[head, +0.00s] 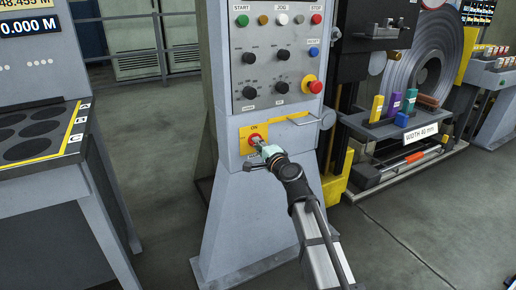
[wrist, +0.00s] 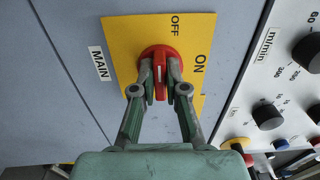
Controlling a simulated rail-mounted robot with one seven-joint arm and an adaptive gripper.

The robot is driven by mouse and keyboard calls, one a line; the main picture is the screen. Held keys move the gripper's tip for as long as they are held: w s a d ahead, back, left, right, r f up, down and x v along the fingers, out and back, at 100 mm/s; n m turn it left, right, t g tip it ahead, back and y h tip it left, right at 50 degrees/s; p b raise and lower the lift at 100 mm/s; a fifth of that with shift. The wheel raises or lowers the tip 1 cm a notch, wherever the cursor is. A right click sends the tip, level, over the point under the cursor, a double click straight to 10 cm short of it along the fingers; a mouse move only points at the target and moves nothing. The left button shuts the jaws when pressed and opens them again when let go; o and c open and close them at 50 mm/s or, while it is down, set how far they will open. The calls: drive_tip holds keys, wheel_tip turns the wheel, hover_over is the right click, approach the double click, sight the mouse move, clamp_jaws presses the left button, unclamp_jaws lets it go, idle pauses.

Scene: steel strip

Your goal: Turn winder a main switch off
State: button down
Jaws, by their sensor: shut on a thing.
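The main switch is a red rotary knob (wrist: 158,55) on a yellow plate (wrist: 120,38) marked ON and OFF, with a MAIN label beside it. In the wrist view the knob's grip bar runs up and down the picture. OFF is above it and ON is to its right. My gripper (wrist: 160,88) has one finger on each side of the bar and is shut on it. In the head view my gripper (head: 266,151) reaches the yellow plate (head: 246,131) low on the grey cabinet and partly hides the knob.
Above the switch, the cabinet panel (head: 262,72) carries black knobs, coloured buttons and a red emergency stop (head: 315,87). A handle bar (head: 297,121) sticks out just right of the plate. A steel coil (head: 420,65) stands at right and a bench (head: 75,160) at left.

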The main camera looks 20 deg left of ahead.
idle(0.4)
drive_tip(key=c, duration=1.2)
unclamp_jaws()
drive_tip(key=v, duration=1.2)
